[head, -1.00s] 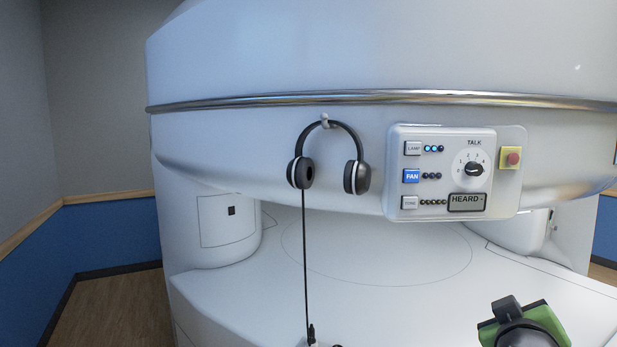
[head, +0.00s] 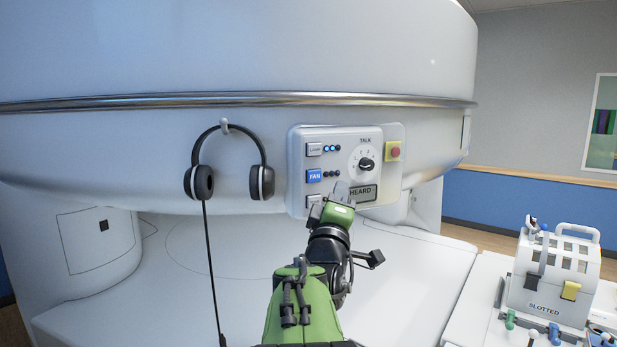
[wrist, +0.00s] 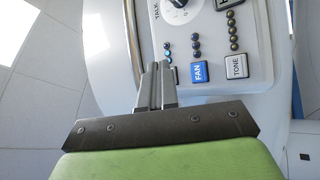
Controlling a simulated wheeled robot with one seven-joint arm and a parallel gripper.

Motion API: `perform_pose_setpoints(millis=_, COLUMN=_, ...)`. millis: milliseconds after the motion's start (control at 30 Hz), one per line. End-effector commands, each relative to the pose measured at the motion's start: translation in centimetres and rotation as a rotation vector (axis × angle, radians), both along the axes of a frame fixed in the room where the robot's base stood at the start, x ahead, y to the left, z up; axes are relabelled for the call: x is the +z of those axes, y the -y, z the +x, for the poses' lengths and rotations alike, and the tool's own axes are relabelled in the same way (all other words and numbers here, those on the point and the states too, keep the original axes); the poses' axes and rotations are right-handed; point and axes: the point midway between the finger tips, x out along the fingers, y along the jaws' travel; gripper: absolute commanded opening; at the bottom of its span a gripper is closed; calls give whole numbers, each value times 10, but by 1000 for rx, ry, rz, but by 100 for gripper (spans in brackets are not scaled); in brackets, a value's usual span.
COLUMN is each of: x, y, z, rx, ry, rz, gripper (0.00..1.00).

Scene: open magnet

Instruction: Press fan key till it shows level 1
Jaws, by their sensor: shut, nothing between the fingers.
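The blue FAN key (head: 314,176) is on the white control panel (head: 297,150), and it also shows in the wrist view (wrist: 199,72). The fan lights (head: 331,174) beside it look dark, also in the wrist view (wrist: 196,46). My gripper (head: 341,190) is shut and empty, in front of the panel's lower part, right of and below the FAN key in the head view. In the wrist view its closed fingers (wrist: 158,68) point at the panel, left of the FAN key and apart from it in the picture. Contact cannot be told.
The LAMP key (head: 314,149) has blue lit lights. The TONE key (wrist: 236,66) is on the FAN key's other side. The TALK dial (head: 366,164), HEARD display (head: 362,193) and red button (head: 395,152) are close by. Headphones (head: 262,182) hang at left.

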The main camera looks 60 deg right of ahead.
Motion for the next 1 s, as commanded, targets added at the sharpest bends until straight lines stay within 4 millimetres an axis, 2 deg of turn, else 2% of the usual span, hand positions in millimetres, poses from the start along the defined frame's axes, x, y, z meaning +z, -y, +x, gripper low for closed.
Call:
perform_pose_setpoints(millis=500, x=1, y=41, z=59, rx=0, ry=0, rz=1, gripper=0)
perform_pose_setpoints(millis=700, x=0, y=47, z=68, rx=1, ry=1, rz=3, gripper=0)
perform_pose_setpoints(millis=1000, x=0, y=47, z=68, rx=1, ry=1, rz=3, gripper=0)
